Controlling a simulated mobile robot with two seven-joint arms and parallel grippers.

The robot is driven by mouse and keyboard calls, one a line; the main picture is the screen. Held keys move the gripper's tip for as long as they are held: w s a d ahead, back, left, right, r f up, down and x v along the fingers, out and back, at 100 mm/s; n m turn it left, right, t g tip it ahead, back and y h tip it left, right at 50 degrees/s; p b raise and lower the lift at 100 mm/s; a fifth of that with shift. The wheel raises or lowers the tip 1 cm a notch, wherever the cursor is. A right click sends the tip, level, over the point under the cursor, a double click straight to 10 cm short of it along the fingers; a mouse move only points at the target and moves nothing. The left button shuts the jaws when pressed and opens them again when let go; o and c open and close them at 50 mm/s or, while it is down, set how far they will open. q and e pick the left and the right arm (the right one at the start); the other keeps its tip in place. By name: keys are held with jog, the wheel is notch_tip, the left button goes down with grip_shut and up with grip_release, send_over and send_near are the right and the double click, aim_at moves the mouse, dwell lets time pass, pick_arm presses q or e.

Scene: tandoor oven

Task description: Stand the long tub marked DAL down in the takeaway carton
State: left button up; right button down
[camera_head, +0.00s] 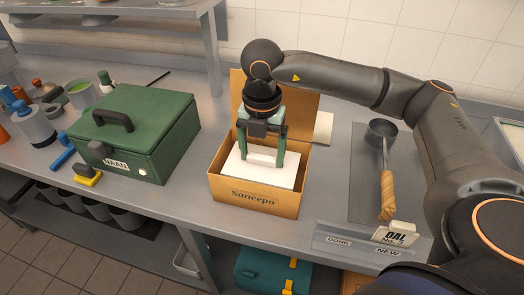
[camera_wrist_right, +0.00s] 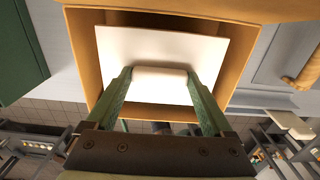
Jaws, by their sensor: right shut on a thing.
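The open brown takeaway carton (camera_head: 226,191), printed "Saneepo", stands on the steel counter with its lid up at the back. A white, broad tub (camera_head: 278,173) sits within the carton's walls, its top face near the rim; no DAL mark shows on it. My right gripper (camera_head: 263,161) points down over the carton, shut on a raised white block on the tub's top. The wrist view shows the fingers (camera_wrist_right: 160,80) on either side of that block, with the tub's white top (camera_wrist_right: 200,45) around it. The tub's underside is hidden. My left gripper is not in view.
A green box marked NAAN (camera_head: 150,115) stands left of the carton. A pan with a wooden handle (camera_head: 387,195) lies to the right. A "DAL No. 3" card (camera_head: 394,234) stands near the front edge, by DONE and NEW labels. Bare counter lies between box and carton.

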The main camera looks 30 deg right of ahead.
grip_release()
jog(key=shift+r, duration=0.1)
notch_tip(320, 180, up, 13)
jog(key=p, duration=0.1)
dwell(0.5)
